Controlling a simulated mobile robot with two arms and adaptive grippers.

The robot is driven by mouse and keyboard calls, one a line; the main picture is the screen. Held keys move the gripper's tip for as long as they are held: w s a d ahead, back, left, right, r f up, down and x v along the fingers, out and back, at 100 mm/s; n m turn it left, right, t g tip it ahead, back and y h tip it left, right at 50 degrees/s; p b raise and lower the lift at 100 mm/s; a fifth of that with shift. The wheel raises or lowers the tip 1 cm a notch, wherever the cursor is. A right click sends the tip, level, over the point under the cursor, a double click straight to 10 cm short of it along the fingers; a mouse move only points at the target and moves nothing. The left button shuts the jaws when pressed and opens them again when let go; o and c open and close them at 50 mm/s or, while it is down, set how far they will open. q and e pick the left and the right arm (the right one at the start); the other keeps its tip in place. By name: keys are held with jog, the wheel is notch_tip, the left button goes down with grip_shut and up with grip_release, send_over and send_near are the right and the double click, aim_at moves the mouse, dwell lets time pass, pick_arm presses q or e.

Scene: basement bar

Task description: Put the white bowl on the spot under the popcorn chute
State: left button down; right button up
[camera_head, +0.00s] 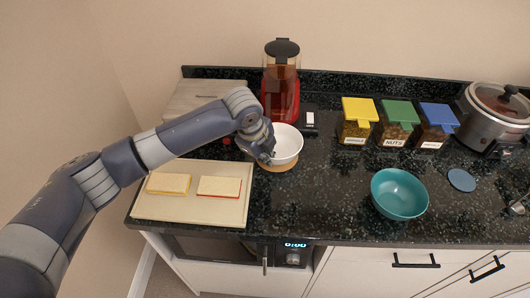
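The white bowl (290,147) is upright near the back left of the dark counter. Below it shows the front part of a round, wood-coloured disc (278,167). I cannot tell whether the bowl rests on the disc or is just above it. Behind the bowl stands a red, see-through machine with a black top (281,85); no chute can be made out. My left gripper (265,153) comes in from the left and is at the bowl's left rim. Its fingertips are too small and partly hidden to show whether they are closed on the rim. My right gripper is not in view.
A beige board (193,212) with two flat slices lies at the front left, under my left arm. A teal bowl (399,194), a blue disc (461,180), several lidded jars (397,124) and a slow cooker (492,115) are to the right. The middle front counter is clear.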

pick_arm(q)
jog(key=c, duration=1.8)
grip_release()
jog(key=shift+f, duration=0.1)
jog(key=shift+r, duration=0.4)
jog(key=b+v, duration=0.1)
jog(key=v, duration=1)
jog(key=shift+s+r+b, duration=0.2)
jog(key=shift+b, duration=0.1)
jog(key=shift+f, duration=0.1)
